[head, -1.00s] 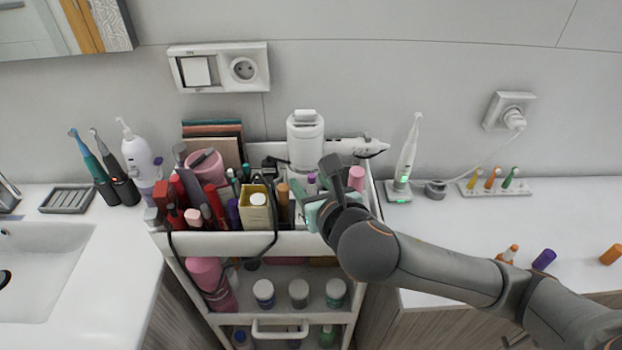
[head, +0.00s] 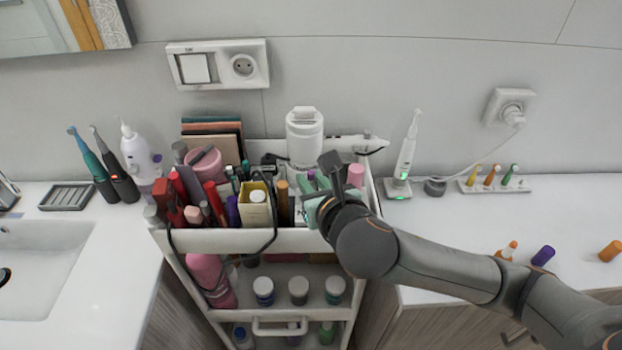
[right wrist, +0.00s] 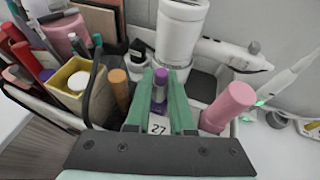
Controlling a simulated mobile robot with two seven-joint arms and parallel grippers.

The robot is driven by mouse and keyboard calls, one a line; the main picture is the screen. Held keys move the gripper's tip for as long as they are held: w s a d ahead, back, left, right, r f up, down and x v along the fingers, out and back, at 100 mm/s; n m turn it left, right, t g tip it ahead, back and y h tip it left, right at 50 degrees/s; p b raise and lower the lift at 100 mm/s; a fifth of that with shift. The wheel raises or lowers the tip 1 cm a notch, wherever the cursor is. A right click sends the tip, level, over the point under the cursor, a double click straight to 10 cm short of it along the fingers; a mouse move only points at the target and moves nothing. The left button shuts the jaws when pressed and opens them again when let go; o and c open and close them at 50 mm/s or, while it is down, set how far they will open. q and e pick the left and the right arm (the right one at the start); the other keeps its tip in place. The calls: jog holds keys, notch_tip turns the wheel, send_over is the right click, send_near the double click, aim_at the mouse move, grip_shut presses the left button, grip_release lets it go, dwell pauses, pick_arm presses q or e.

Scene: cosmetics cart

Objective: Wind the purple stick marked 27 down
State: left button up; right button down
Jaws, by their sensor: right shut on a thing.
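The purple stick (right wrist: 159,90) stands upright in the cart's top tray, in the right wrist view. A white label marked 27 (right wrist: 157,127) is just in front of it. My right gripper (right wrist: 160,82) has green fingers, one on each side of the stick's purple top, and is shut on it. In the head view the right gripper (head: 313,188) is over the right part of the cart's top tray, and its fingers and wrist mostly hide the stick. The stick's lower part is hidden. My left gripper is not in view.
A pink cylinder (right wrist: 228,108) stands close right of the fingers, and an orange-capped stick (right wrist: 118,88) stands to the left. A white device (head: 304,138) rises behind. The cart's top tray (head: 245,242) is crowded on the left. The right counter (head: 440,225) has free room.

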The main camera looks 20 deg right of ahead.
jog(key=shift+a+m+h, duration=0.1)
jog(key=shift+m+h, duration=1.5)
jog(key=shift+h, duration=0.3)
jog(key=shift+m+g+h, duration=1.4)
jog(key=shift+m+h, duration=0.8)
jog(key=shift+h, duration=0.1)
jog(key=c, duration=0.8)
grip_release()
jog(key=shift+o, duration=0.2)
